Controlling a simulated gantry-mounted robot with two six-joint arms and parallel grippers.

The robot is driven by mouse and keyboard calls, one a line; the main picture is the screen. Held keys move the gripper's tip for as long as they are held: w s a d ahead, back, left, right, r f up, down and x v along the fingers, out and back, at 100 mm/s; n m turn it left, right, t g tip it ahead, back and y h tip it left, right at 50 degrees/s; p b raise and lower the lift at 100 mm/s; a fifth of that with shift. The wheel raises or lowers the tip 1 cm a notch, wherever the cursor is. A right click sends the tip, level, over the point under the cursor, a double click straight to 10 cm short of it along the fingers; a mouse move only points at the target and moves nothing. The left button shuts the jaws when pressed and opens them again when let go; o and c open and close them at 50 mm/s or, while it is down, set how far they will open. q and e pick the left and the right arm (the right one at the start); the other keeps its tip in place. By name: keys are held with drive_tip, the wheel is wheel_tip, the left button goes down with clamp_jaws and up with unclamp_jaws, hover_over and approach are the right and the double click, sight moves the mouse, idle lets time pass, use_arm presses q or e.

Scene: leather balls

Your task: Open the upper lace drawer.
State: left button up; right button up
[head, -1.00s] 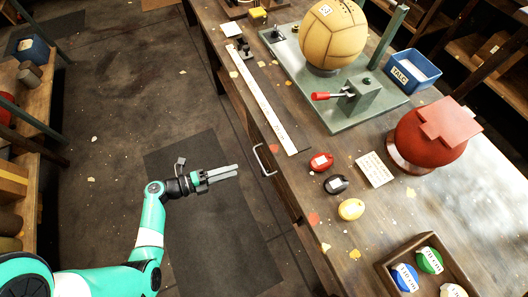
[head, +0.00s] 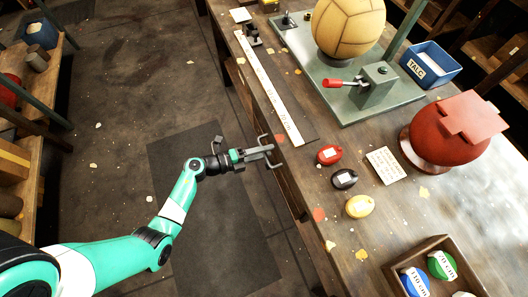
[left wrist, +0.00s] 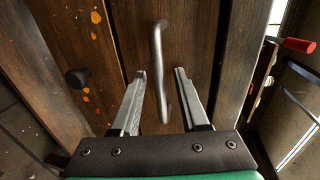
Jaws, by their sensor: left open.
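The drawer handle is a silver bar pull (left wrist: 159,62) on a dark wooden drawer front (left wrist: 200,45) in the left wrist view. In the head view the drawer front faces the aisle under the bench edge, and the handle is mostly behind my gripper. My left gripper (head: 268,156) is open at the handle, and its fingers (left wrist: 160,74) show either side of the bar in the left wrist view. I cannot tell whether they touch it. I see no gap showing the drawer pulled out. My right gripper is not in view.
A dark round knob (left wrist: 77,78) sits on the neighbouring panel. On the bench are a white ruler (head: 270,85), a green metal stand (head: 345,95), a red ball form (head: 445,130) and a wooden tray (head: 440,243). The floor (head: 120,100) left of the bench is open.

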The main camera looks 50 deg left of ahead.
use_arm(q)
drive_tip(key=shift+c, duration=0.3)
clamp_jaws()
idle(1.1)
